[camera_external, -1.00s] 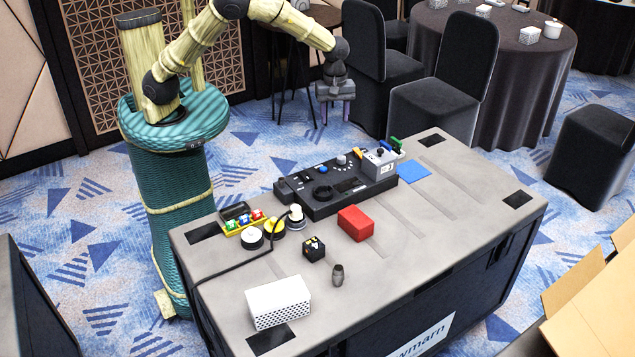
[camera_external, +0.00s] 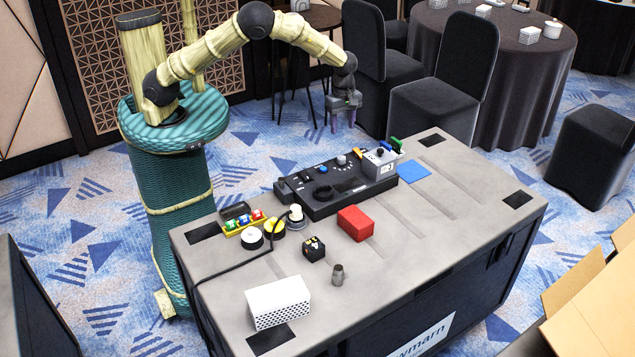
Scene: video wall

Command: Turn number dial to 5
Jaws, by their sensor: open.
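A black control panel (camera_external: 347,195) lies near the far edge of the grey table. A small white-topped round dial (camera_external: 341,160) sits on its far part, next to a blue button (camera_external: 322,169). A larger black round knob (camera_external: 322,193) is at its front left. I cannot read any numbers, so I cannot tell which knob is the number dial or where it points. My gripper (camera_external: 342,125) hangs above and beyond the panel's far side, fingers down, open and empty, apart from the panel.
On the table (camera_external: 440,205) are a red box (camera_external: 355,223), a white perforated box (camera_external: 278,302), a black cube (camera_external: 314,249), a small grey piece (camera_external: 338,275) and several round buttons with a cable. A grey box with levers (camera_external: 381,165) stands at the panel's right end. The table's right side is mostly clear.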

